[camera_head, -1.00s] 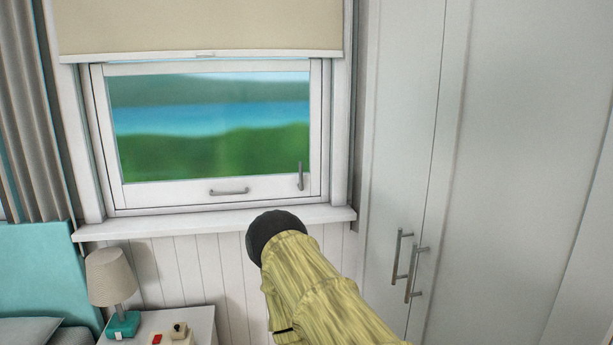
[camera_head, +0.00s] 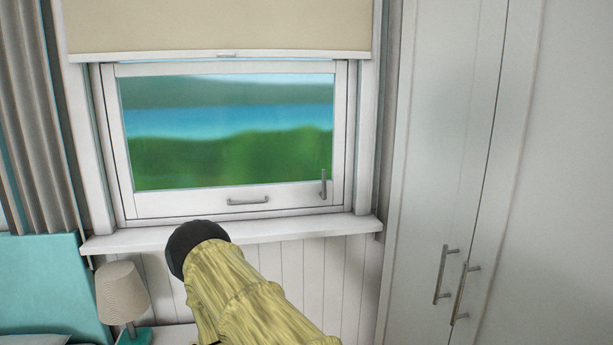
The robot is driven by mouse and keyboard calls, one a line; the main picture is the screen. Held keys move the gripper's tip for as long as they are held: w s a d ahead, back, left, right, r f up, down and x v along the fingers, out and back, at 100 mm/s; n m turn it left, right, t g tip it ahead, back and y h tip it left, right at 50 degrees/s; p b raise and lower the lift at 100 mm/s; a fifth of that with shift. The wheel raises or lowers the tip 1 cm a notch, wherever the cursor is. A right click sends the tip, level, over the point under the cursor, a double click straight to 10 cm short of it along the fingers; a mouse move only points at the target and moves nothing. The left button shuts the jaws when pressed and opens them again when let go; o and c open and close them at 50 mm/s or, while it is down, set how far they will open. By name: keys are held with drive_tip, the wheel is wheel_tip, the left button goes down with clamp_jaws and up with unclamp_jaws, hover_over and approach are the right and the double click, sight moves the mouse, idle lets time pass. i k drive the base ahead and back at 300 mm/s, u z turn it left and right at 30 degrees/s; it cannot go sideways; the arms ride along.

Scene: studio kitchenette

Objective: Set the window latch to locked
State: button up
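The window latch (camera_head: 323,184) is a small grey lever at the lower right of the white window frame (camera_head: 160,207). It points upright. The window looks shut, with a horizontal grey pull handle (camera_head: 248,201) on its bottom rail. My gripper's fingers do not show. The arm end is apart from the latch in the picture.
The white sill (camera_head: 290,229) juts out below the window. A beige blind (camera_head: 215,25) hangs above. A lamp (camera_head: 122,293) stands at lower left by a teal headboard (camera_head: 45,285). Tall white wardrobe doors (camera_head: 440,130) with two bar handles stand at right.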

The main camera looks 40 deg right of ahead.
sight(323, 193)
drive_tip(key=i, duration=0.35)
drive_tip(key=z, duration=0.7)
